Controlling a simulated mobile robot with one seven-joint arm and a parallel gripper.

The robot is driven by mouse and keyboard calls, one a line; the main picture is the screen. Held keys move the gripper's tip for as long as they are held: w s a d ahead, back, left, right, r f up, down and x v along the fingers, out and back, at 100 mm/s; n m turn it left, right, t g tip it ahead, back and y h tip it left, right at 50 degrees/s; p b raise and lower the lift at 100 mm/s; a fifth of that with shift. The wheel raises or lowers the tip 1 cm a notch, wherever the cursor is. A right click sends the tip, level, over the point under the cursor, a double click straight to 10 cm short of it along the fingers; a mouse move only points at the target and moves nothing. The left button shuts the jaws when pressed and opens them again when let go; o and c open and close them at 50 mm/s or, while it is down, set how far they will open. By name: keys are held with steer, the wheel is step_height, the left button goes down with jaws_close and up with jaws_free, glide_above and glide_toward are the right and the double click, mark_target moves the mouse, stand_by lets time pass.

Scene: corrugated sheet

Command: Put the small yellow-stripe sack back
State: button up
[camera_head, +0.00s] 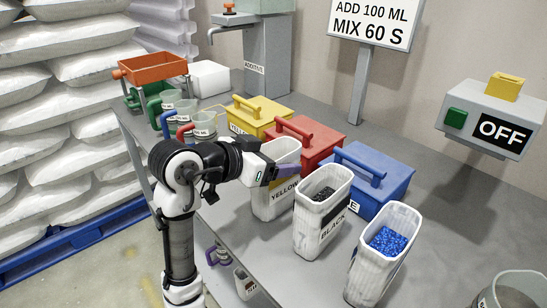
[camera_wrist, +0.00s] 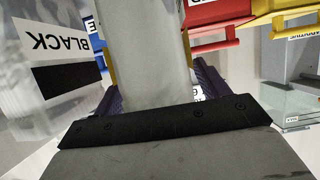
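The small yellow-stripe sack (camera_head: 287,153) is pale and open-topped, with a YELLOW label on its front. It is upright at the table's near side, left of the BLACK sack. My gripper (camera_head: 280,176) reaches it from the left, its dark purple fingers around its upper part. In the wrist view, the sack's grey-white wall (camera_wrist: 152,45) fills the space between the fingers (camera_wrist: 155,84), which lie close against both sides. I cannot tell whether its base touches the table. My gripper hides part of the sack.
The BLACK sack (camera_head: 312,217) with dark pellets and a sack of blue pellets (camera_head: 372,272) stand to the right. Yellow (camera_head: 258,113), red (camera_head: 318,137) and blue (camera_head: 383,184) lidded boxes stand close behind. Measuring cups (camera_head: 204,126) are left. A switch box (camera_head: 492,118) reads OFF.

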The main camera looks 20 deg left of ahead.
steer(key=shift+r, duration=0.2)
steer(key=v, duration=1.2)
